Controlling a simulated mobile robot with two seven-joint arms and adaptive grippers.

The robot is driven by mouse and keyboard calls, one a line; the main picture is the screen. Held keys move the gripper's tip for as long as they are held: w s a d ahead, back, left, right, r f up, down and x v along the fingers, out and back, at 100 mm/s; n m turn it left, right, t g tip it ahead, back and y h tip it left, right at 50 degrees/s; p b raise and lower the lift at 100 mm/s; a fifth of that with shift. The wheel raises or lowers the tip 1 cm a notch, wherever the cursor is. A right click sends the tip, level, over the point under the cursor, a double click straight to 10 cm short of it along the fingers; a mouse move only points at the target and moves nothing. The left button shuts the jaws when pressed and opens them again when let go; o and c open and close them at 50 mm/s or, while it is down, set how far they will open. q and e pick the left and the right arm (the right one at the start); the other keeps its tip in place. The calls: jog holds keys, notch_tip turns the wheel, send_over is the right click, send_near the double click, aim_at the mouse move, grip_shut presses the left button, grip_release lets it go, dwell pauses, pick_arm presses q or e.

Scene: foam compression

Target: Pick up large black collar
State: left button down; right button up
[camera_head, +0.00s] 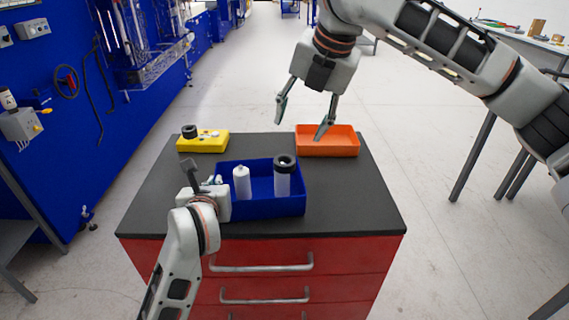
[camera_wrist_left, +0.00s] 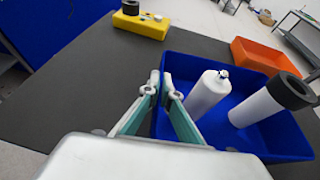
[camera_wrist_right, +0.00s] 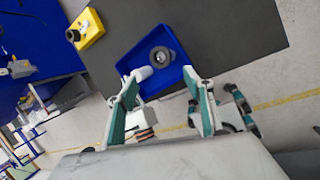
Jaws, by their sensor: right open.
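A large black collar (camera_head: 284,163) sits around the top of a white cylinder in the blue tray (camera_head: 262,206). It also shows in the left wrist view (camera_wrist_left: 291,91) and from above in the right wrist view (camera_wrist_right: 161,57). A smaller-looking black ring (camera_head: 190,131) lies on the yellow tray (camera_head: 203,146). My left gripper (camera_wrist_left: 161,82) is at the blue tray's left side, beside a white bottle (camera_wrist_left: 209,94); its fingertips are nearly together with nothing seen between them. My right gripper (camera_head: 300,112) is open and empty, above the table near the orange tray, apart from the collar.
The orange tray (camera_head: 328,147) at the table's back right looks empty. The white bottle stands left of the collared cylinder in the blue tray. The dark tabletop (camera_head: 350,200) is clear at the right and front. A blue wall panel (camera_head: 70,110) stands to the left.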

jog(key=w+f+n, duration=0.1)
jog(key=f+n, duration=0.2)
jog(key=f, duration=0.1)
jog(key=w+a+f+n, duration=0.1)
jog(key=f+n, duration=0.3)
jog(key=w+a+f+n, duration=0.1)
jog(key=f+n, duration=0.3)
jog(key=shift+w+a, duration=0.15)
jog(key=shift+w, duration=0.2)
jog(key=shift+r, duration=0.1)
jog(key=c, duration=1.3)
notch_tip(320, 180, up, 12)
send_near(288, 158)
jog(key=shift+w+a+f, duration=0.1)
jog(key=shift+a+f, duration=0.25)
jog(key=shift+f, duration=0.5)
jog(key=shift+w+a+f, duration=0.1)
jog(key=shift+a+f, duration=0.3)
jog(key=shift+f, duration=0.45)
jog(key=shift+w+a+f, duration=0.15)
jog(key=shift+a+f, duration=0.2)
jog(key=shift+f, duration=0.5)
